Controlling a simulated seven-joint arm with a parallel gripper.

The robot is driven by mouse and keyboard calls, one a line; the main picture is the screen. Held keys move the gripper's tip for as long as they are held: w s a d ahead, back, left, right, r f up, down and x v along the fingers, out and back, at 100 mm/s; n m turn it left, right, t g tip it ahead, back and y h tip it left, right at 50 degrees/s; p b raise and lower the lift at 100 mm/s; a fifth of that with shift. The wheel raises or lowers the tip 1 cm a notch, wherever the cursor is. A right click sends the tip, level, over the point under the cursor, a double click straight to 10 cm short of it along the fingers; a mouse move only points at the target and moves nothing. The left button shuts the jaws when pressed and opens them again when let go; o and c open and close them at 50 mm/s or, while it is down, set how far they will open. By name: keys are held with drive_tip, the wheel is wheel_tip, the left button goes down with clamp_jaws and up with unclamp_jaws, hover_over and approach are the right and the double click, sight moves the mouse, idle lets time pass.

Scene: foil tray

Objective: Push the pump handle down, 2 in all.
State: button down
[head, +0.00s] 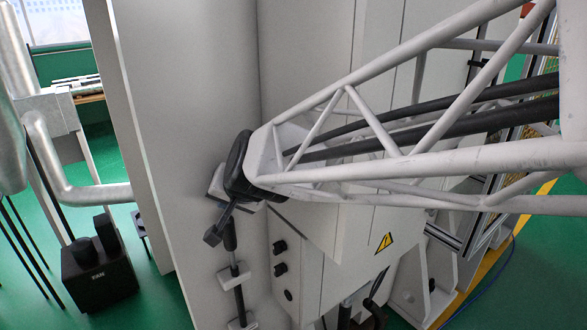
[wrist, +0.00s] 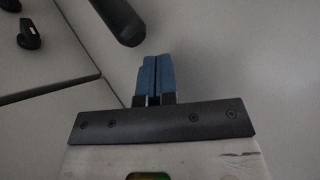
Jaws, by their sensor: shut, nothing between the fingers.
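My gripper (head: 212,237) is at the end of my white truss arm, in front of the grey cabinet wall. In the wrist view its two blue fingers (wrist: 152,62) are shut together with nothing between them. A black rod with a rounded end, apparently the pump handle (wrist: 118,18), shows just ahead and to the left of the fingertips, apart from them in the picture. In the head view the black rod (head: 230,236) stands roughly upright close beside the gripper. The gripper and arm end may hide part of it there.
Light brackets (head: 234,273) hold the rod along the wall. Black knobs (head: 280,248) sit on the cabinet front to its right; one knob (wrist: 28,37) shows in the wrist view. A dark box marked FAN (head: 100,282) stands on the green floor at left. Silvery pipes (head: 75,190) are behind it.

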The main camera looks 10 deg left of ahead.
drive_tip(key=shift+r, duration=2.45)
drive_tip(key=shift+r, duration=0.1)
idle(0.9)
drive_tip(key=shift+r, duration=1.85)
drive_tip(key=shift+f, duration=0.15)
drive_tip(key=shift+f, duration=4.3)
drive_tip(key=shift+f, duration=0.4)
